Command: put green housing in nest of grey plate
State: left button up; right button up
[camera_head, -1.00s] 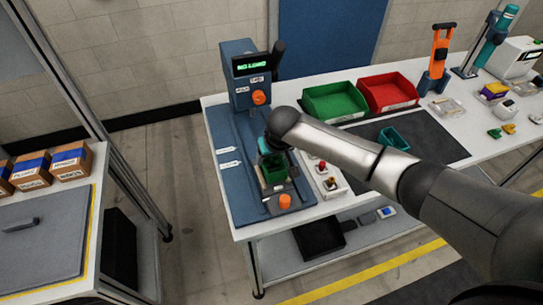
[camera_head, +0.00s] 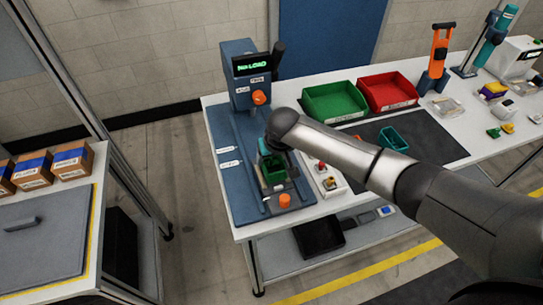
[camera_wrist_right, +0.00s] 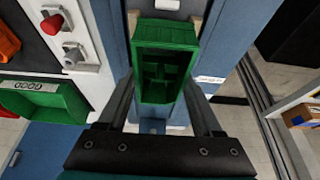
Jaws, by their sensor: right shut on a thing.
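The green housing (camera_head: 273,174) is an open-topped box on the blue fixture base in the head view. It also shows from above in the right wrist view (camera_wrist_right: 165,66), with ribs inside. My right gripper (camera_head: 271,158) is shut on it, with one finger on each side in the wrist view (camera_wrist_right: 164,45). The grey plate (camera_head: 296,190) lies under and beside the housing on the blue base. The housing and my gripper hide the nest, and I cannot tell whether the housing touches its bottom. My left gripper is not in view.
A blue post with a lit display (camera_head: 257,66) and an orange knob (camera_head: 259,98) stands behind. Another orange knob (camera_head: 285,200) is at the front. A button box (camera_head: 324,178) sits just right. Green (camera_head: 334,101) and red bins (camera_head: 389,92) stand farther back.

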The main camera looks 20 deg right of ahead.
jog(key=shift+f, duration=0.6)
jog(key=shift+p, duration=0.5)
dwell(1.3)
jog(key=shift+f, duration=0.6)
dwell(0.3)
jog(key=o, duration=1.5)
